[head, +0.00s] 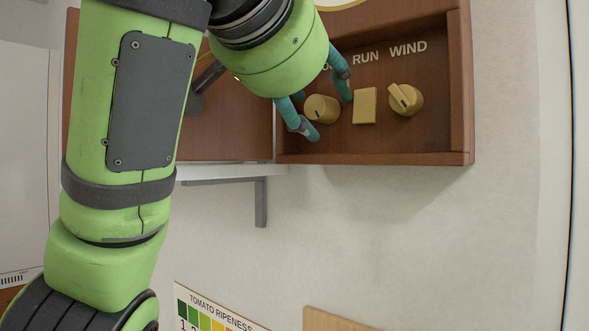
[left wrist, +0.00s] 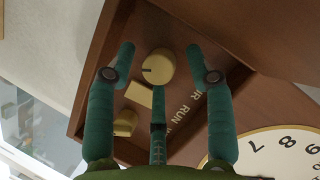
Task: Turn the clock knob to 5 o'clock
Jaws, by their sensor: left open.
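The round tan knob (head: 321,109) is the leftmost control in a brown wooden box; its label is partly hidden by my left gripper (head: 328,113). In the left wrist view the knob (left wrist: 158,67) shows a dark pointer line on its face, and the visible label letters nearby read "UR". My left gripper (left wrist: 160,70) is open, with teal fingers spread around the knob. Contact with the knob cannot be told. Part of the clock face (left wrist: 268,155) with numerals shows at lower right in the left wrist view; its hands are not clearly readable.
Beside the knob are a tan rectangular RUN block (head: 364,106) and a WIND knob (head: 406,99) with a raised grip. The box's right wall (head: 461,75) bounds the recess. A grey shelf bracket (head: 261,200) is below left. A tomato ripeness chart (head: 215,310) hangs lower down.

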